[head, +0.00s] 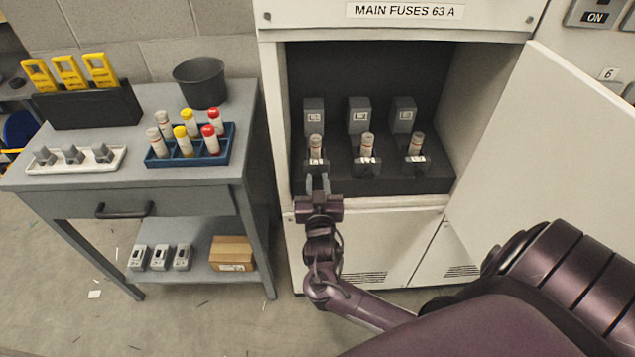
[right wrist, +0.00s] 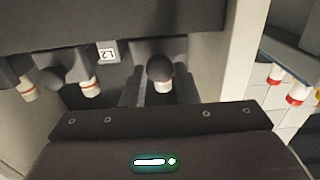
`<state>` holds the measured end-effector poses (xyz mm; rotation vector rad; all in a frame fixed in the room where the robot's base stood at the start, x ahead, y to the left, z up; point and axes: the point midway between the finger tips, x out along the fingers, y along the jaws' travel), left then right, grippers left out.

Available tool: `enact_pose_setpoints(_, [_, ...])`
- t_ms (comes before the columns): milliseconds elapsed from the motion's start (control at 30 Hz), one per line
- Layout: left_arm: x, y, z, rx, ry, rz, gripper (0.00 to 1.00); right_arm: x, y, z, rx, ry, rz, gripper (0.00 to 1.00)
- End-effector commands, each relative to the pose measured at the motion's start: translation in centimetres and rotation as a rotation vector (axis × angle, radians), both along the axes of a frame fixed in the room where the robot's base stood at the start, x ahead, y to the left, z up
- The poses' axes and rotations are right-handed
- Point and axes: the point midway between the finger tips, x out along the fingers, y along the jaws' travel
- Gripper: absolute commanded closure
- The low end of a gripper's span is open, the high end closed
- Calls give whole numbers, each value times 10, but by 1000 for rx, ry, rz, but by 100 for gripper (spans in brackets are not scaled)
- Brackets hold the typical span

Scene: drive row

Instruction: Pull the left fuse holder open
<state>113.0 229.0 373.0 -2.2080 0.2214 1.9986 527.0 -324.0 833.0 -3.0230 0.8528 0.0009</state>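The left fuse holder (head: 315,162) is a dark grey carrier in the open fuse cabinet, with a pale, red-banded fuse (head: 316,144) upright in it. A grey block (head: 314,113) stands behind it. My right gripper (head: 317,183) is just in front of and below this holder. In the right wrist view its two fingers (right wrist: 160,88) stand apart, with the holder's dark rounded handle (right wrist: 160,68) and pale fuse end (right wrist: 163,86) showing between them. Gaps seem to show on both sides; contact cannot be told. My left gripper is not in view.
The middle holder (head: 367,161) and right holder (head: 416,160) sit close by in the same recess. The cabinet door (head: 545,165) stands open at the right. A grey cart (head: 150,187) with a blue fuse rack (head: 212,158) stands at the left.

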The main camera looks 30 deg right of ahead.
Motion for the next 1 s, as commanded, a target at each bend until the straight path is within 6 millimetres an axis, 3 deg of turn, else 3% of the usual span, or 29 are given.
enact_pose_setpoints(33, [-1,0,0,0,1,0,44,0,0,0,0,0,1,84])
enact_pose_setpoints(167, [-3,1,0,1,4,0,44,0,0,0,0,0,1,100])
enact_pose_setpoints(367, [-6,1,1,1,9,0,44,-2,2,0,1,2,1,100])
enact_pose_setpoints(733, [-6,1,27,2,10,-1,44,-66,41,0,4,6,1,100])
enact_pose_setpoints(1000, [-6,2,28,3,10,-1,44,-77,48,0,0,1,0,100])
